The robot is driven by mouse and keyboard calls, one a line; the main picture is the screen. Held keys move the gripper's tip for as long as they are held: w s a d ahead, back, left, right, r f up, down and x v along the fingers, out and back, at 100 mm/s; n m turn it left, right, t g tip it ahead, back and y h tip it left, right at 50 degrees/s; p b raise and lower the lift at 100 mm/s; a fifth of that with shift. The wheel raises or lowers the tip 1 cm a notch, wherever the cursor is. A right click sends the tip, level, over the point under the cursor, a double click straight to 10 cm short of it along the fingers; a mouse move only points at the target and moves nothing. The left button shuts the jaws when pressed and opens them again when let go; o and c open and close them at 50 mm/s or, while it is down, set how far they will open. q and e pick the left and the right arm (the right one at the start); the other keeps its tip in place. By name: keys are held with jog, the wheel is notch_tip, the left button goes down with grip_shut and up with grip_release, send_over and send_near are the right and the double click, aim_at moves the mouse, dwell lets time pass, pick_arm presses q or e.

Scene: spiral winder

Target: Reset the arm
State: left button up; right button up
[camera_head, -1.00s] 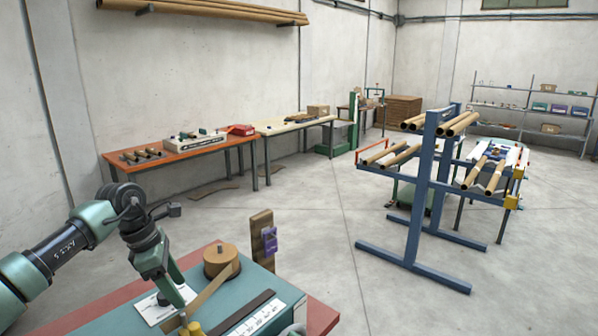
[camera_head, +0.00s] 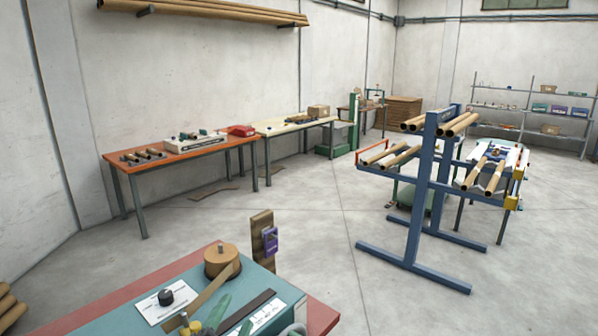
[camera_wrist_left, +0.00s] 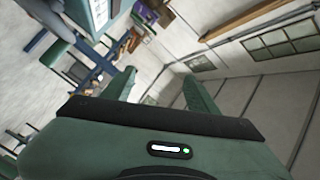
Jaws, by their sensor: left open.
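My left gripper (camera_head: 231,318) shows at the bottom of the head view, with only the tips of its green fingers in the frame. They are in front of the teal machine top (camera_head: 130,318); I cannot tell if they touch it. In the left wrist view the two fingers of my left gripper (camera_wrist_left: 160,90) stand apart with nothing between them. That view is tilted and looks out over the room, toward the ceiling and windows. The rest of my left arm is out of the head view. My right gripper is not in view.
The machine carries a brown tape roll (camera_head: 221,261), a black knob (camera_head: 166,297) and a white scale (camera_head: 268,314). A purple device (camera_head: 270,240) stands behind on a wooden post. A blue tube rack (camera_head: 425,180) is at right. An orange bench (camera_head: 185,146) is at the wall.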

pick_arm(q)
jog(key=s+a+f+n+g+y, duration=0.2)
jog(key=s+a+f+n+g, duration=0.15)
jog(key=s+f, duration=0.3)
jog(key=s+a+f+n+g+y, duration=0.1)
jog(key=s+a+f+n+g, duration=0.25)
jog(key=s+f, duration=0.3)
jog(key=s+f+n+g, duration=0.2)
jog(key=s+f+g, duration=0.1)
jog(key=s, duration=0.5)
jog(key=s+f+n+g, duration=0.2)
jog(key=s+f+g, duration=0.15)
jog(key=s, duration=0.55)
notch_tip(320, 180, down, 31)
jog(key=s+g+b, duration=0.2)
jog(key=b, duration=0.4)
jog(key=s+a+f+b, duration=0.1)
jog(key=s+f+b, duration=0.1)
jog(key=s+f, duration=0.6)
jog(key=s+a+f+b, duration=0.2)
jog(key=s+f, duration=0.6)
jog(key=f, duration=0.5)
jog(key=shift+s+f+g+h, duration=0.25)
jog(key=shift+s+g+h, duration=0.05)
jog(key=shift+g, duration=0.15)
jog(key=shift+a, duration=0.1)
